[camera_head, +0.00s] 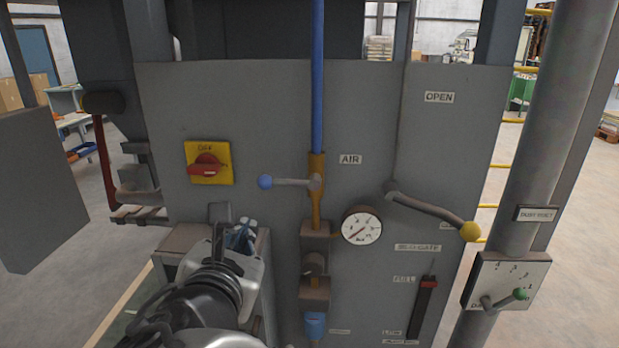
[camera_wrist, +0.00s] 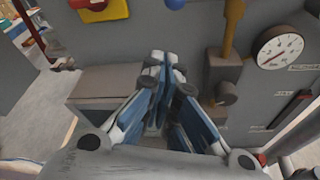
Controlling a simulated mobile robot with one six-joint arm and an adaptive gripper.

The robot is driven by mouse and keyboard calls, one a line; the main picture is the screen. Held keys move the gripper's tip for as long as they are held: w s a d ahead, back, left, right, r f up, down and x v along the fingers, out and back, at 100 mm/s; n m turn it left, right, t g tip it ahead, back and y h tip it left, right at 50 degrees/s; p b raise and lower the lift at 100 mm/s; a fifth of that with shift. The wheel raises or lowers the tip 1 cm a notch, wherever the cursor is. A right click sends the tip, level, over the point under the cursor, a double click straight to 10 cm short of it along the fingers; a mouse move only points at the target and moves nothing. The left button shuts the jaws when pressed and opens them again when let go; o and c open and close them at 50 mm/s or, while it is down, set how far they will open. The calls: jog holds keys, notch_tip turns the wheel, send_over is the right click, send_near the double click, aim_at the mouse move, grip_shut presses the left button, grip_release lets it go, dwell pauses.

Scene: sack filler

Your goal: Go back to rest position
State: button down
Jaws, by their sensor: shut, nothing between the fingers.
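My gripper (camera_wrist: 160,85) is shut and empty in the wrist view, its blue-lined fingers pointing at the grey machine panel. In the head view my gripper (camera_head: 243,236) shows small at the lower left, beyond my own wrist, which partly hides it. It is in front of the lower left part of the grey panel (camera_head: 260,120) and apart from the handles. A brown-grey box (camera_wrist: 105,82) sits just behind and left of the fingers in the wrist view.
The panel carries a yellow plate with a red switch (camera_head: 208,163), a blue-knobbed air lever (camera_head: 285,182), a gauge (camera_head: 361,226) and a yellow-knobbed lever (camera_head: 435,212).

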jog(key=s+d+f+m+g+h, duration=0.35)
jog(key=d+m, duration=0.45)
jog(key=d, duration=0.4)
jog(key=s+d+f+m+g+h, duration=0.2)
jog(key=s+d+f+m+g, duration=0.15)
jog(key=d+m, duration=0.6)
jog(key=s+d+f+m+g+y, duration=0.1)
jog(key=s+d+f+m+y, duration=0.1)
jog(key=s+m, duration=0.3)
jog(key=s+d+f+m+g+y, duration=0.2)
jog(key=s+f+m, duration=0.2)
jog(key=m, duration=0.6)
jog(key=shift+s+d, duration=0.3)
jog(key=shift+s, duration=0.55)
jog(key=c, duration=2.4)
grip_release()
jog(key=shift+y, duration=0.25)
